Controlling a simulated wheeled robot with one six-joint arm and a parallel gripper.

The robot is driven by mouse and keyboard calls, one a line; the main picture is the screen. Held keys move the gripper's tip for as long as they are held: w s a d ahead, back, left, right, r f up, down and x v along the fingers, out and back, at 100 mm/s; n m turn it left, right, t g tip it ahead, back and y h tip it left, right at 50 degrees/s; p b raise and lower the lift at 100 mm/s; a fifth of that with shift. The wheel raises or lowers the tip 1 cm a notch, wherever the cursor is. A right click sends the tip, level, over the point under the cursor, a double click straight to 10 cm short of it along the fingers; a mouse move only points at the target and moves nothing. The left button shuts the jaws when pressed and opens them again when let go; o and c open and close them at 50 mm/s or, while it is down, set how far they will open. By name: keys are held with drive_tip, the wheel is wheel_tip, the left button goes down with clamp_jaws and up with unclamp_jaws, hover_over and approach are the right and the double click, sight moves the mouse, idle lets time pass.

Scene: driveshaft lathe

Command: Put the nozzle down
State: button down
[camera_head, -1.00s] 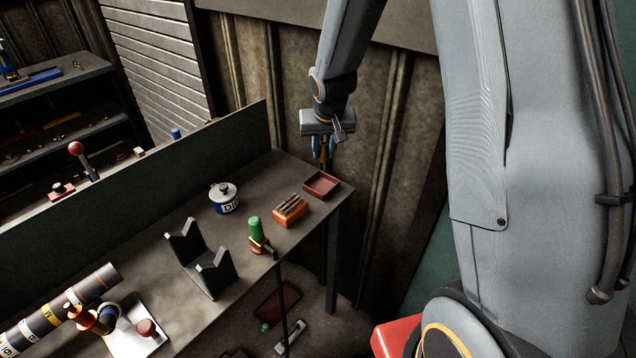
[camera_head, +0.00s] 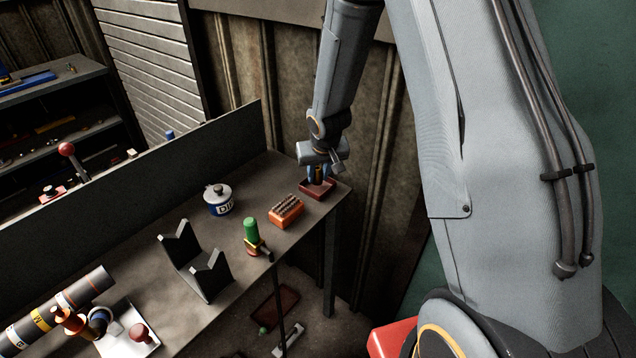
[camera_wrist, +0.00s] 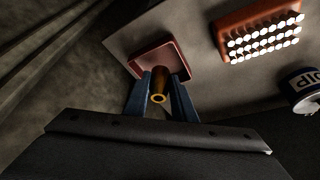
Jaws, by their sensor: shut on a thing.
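The nozzle (camera_wrist: 159,97) is a small brass-coloured tube with a round hole in its near end. My gripper (camera_wrist: 163,92) is shut on it, with one blue finger on each side in the wrist view. In the head view my gripper (camera_head: 319,172) is at the small red tray (camera_head: 316,192) at the right end of the bench, and the nozzle is too small to make out there. The tray also shows in the wrist view (camera_wrist: 150,58), behind the nozzle. I cannot tell whether the nozzle touches the tray floor.
An orange block (camera_head: 286,211) with several bright tips stands left of the tray. A DIP can (camera_head: 219,199), a green-topped bottle (camera_head: 251,232) and a black V-block stand (camera_head: 197,262) are further along the bench (camera_head: 150,235). An upright panel (camera_head: 130,160) runs along its back.

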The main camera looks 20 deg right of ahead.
drive_tip(key=shift+f+b, duration=0.75)
drive_tip(key=shift+f, duration=0.2)
drive_tip(key=shift+f, duration=0.1)
drive_tip(key=c, duration=1.8)
unclamp_jaws()
drive_tip(key=shift+o, duration=0.2)
drive_tip(key=shift+s+r+p, duration=0.1)
drive_tip(key=shift+r+p, duration=0.2)
drive_tip(key=shift+r, duration=0.15)
drive_tip(key=p+v, duration=0.3)
drive_tip(key=v, duration=0.6)
drive_tip(key=s+r+g, duration=0.1)
drive_tip(key=s+r, duration=0.2)
drive_tip(key=s, duration=0.7)
drive_tip(key=s+r+g, duration=0.1)
drive_tip(key=s+r, duration=0.3)
drive_tip(key=s, duration=0.7)
drive_tip(key=shift+r, duration=0.3)
